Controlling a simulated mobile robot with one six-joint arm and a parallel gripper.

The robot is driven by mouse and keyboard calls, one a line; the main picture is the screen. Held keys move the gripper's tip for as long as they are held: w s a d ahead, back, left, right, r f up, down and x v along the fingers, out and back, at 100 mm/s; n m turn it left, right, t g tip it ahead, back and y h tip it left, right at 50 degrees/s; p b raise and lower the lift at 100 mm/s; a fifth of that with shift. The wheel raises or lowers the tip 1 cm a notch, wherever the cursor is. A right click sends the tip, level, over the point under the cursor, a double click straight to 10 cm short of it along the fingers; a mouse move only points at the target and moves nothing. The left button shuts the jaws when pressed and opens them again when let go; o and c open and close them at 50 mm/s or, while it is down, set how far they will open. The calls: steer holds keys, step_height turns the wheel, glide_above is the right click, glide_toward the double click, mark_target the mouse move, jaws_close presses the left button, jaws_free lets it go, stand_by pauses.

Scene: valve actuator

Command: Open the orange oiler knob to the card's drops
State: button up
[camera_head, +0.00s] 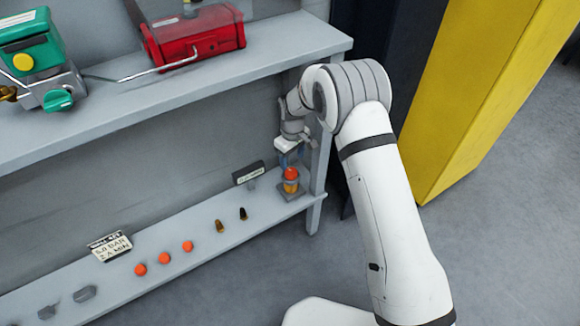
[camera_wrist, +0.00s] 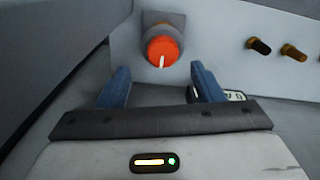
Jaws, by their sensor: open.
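The orange oiler knob (camera_head: 291,174) sits on top of a small amber-coloured unit at the right end of the lower shelf. In the wrist view the orange knob (camera_wrist: 163,52) has a white pointer mark toward the bottom of the picture. My gripper (camera_head: 289,150) is above the knob in the head view. In the wrist view my gripper (camera_wrist: 159,80) is open, with its two blue fingers apart and the knob beyond the gap between them. The fingers do not appear to touch it. A small dark-framed card (camera_head: 249,173) stands left of the oiler; its text is too small to read.
A larger card (camera_head: 110,246) stands further left on the lower shelf. Several orange knobs (camera_head: 164,257), dark and brown pegs (camera_head: 219,226) and grey parts line the shelf (camera_head: 262,222). A shelf post (camera_head: 320,165) stands close right of my gripper. The upper shelf (camera_head: 190,87) holds red and green units.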

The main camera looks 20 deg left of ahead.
mark_target(291, 171)
step_height(291, 171, down, 6)
steer(key=shift+s+a+r+b, duration=0.1)
steer(key=shift+s+a+b, duration=0.05)
steer(key=shift+b, duration=0.45)
steer(key=shift+c, duration=0.4)
steer(key=c, duration=0.9)
